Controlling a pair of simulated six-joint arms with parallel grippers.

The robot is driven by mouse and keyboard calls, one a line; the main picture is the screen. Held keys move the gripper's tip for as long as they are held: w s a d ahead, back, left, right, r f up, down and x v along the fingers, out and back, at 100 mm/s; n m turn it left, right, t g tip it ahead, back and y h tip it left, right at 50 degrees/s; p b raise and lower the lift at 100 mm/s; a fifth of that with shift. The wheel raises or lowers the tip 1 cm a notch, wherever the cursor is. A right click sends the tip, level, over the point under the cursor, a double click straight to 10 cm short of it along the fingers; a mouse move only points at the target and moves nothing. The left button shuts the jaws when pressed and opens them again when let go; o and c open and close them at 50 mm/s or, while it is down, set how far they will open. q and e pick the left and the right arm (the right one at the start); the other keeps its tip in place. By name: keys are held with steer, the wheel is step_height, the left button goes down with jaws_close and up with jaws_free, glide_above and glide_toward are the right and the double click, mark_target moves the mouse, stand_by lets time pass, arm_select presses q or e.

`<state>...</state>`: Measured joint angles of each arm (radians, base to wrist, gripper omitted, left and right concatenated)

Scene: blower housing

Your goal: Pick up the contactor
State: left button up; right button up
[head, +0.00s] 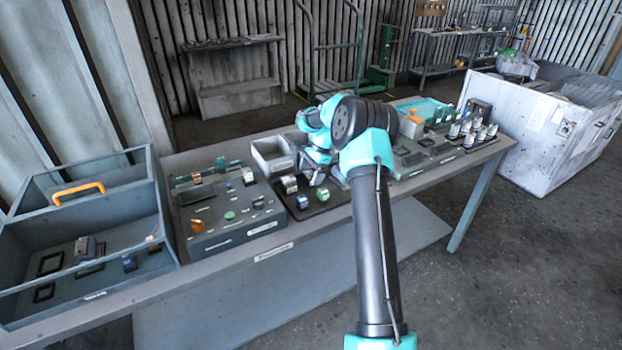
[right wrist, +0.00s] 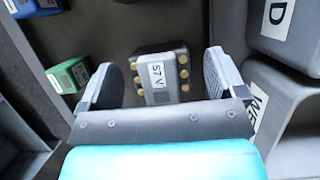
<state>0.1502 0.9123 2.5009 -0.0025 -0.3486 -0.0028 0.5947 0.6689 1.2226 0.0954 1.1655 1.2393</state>
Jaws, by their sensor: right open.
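A dark grey block with brass terminals and a "57 V" label (right wrist: 157,76), which looks like the contactor, stands on a dark tray in the right wrist view. My right gripper (right wrist: 161,72) is open, with one finger on each side of the block and a gap on both sides. In the head view my right gripper (head: 318,173) is over the dark tray (head: 335,199) on the bench; the block is hidden there by my arm. My left gripper is not in view.
A green part (right wrist: 68,77) and a blue part (right wrist: 36,6) lie left of the gripper. Grey labelled bins (right wrist: 285,38) stand close on its right. A grey panel box (head: 232,213) and an open case with an orange handle (head: 79,194) stand further left on the bench.

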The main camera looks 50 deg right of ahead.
mark_target(311, 170)
steer(key=shift+c, duration=0.4)
steer(key=c, duration=0.9)
steer(key=shift+o, duration=0.2)
steer(key=shift+r, duration=0.15)
step_height(311, 170, up, 10)
steer(key=shift+f, duration=0.1)
